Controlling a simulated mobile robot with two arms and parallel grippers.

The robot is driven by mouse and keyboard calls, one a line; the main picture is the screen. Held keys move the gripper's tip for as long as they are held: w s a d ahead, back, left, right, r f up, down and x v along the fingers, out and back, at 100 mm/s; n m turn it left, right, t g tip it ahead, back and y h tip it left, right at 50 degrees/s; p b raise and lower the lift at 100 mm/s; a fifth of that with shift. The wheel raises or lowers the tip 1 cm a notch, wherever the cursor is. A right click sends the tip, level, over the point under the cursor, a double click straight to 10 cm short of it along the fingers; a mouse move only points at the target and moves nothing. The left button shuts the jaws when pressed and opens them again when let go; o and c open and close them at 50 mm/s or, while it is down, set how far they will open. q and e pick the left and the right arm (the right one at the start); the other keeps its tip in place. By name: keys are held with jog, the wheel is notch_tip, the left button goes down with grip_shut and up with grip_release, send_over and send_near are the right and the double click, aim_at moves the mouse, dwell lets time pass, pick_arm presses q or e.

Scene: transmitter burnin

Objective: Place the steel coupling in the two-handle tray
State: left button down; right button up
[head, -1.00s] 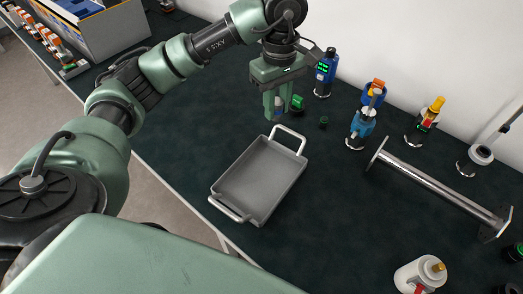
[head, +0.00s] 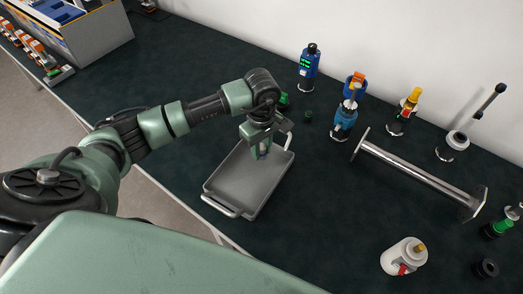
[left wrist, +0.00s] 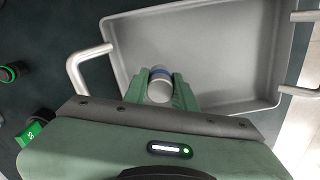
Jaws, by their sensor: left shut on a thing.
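The grey two-handle tray (head: 232,187) lies on the dark table, and most of it shows in the left wrist view (left wrist: 225,55). My left gripper (head: 261,153) is over the tray's far part, pointing down. In the left wrist view its two green fingers (left wrist: 162,90) are shut on a short pale grey cylinder with a blue band, the steel coupling (left wrist: 159,91). The coupling is inside the tray's outline in both views; whether it touches the tray floor I cannot tell. In the head view the fingers mostly hide it. My right gripper is not in view.
A long metal bar with end plates (head: 415,177) lies right of the tray. Blue devices (head: 344,121) and a yellow-topped one (head: 405,112) stand along the wall. A white canister (head: 403,257) stands at front right. A green block (left wrist: 31,132) is near the tray's far handle.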

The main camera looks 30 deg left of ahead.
pick_arm(q)
jog(key=shift+f, duration=0.9)
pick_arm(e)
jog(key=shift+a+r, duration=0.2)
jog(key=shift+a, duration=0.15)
pick_arm(q)
jog(key=shift+f, duration=0.1)
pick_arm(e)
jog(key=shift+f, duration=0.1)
pick_arm(q)
jog(key=shift+f, duration=0.15)
jog(key=c, duration=1.1)
grip_release()
jog(key=shift+c, duration=0.2)
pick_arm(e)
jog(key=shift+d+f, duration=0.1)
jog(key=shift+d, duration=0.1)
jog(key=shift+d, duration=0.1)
